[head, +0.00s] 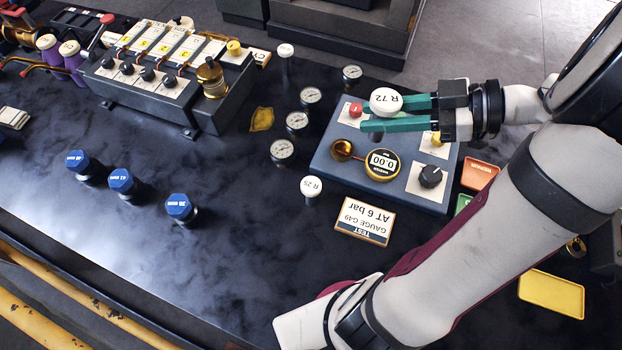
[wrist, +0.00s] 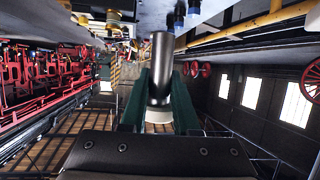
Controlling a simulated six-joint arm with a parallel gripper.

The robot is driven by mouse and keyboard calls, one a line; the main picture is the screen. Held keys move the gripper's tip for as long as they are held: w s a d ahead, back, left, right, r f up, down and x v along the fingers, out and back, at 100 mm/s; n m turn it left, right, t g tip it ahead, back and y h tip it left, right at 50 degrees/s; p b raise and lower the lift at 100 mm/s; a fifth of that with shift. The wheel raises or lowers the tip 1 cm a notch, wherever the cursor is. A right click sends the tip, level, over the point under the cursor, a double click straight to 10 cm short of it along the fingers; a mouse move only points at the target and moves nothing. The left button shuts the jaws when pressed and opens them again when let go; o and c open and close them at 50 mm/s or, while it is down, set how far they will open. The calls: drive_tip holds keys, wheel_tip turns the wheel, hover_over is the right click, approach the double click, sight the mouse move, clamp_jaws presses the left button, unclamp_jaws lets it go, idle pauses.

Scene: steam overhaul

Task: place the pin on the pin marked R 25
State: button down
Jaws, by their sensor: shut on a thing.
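My gripper (head: 398,112) has green fingers and is shut on a white-topped pin marked R 72 (head: 386,100), above the blue-grey panel. In the wrist view my gripper (wrist: 158,100) holds the grey metal shaft of the pin (wrist: 160,62) between its fingers, with the white cap low between them. The pin marked R 25 (head: 311,187), white-topped on a dark stem, stands on the dark bench just left of the panel. The held pin is apart from it, to the upper right.
The blue-grey test panel (head: 335,178) carries a 0.00 gauge, a brass cup and a black knob. A sign (head: 365,221) reads TEST GAUGE G49 AT 6 bar. Several dial gauges (head: 282,151) stand left of the panel. Blue-capped pieces (head: 122,180) stand farther left. The front middle bench is clear.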

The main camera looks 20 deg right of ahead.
drive_tip(key=s, duration=0.3)
hover_over(311, 185)
drive_tip(key=shift+f, duration=7.9)
drive_tip(key=c, duration=0.7)
unclamp_jaws()
drive_tip(key=shift+f, duration=0.15)
drive_tip(key=shift+o, duration=0.2)
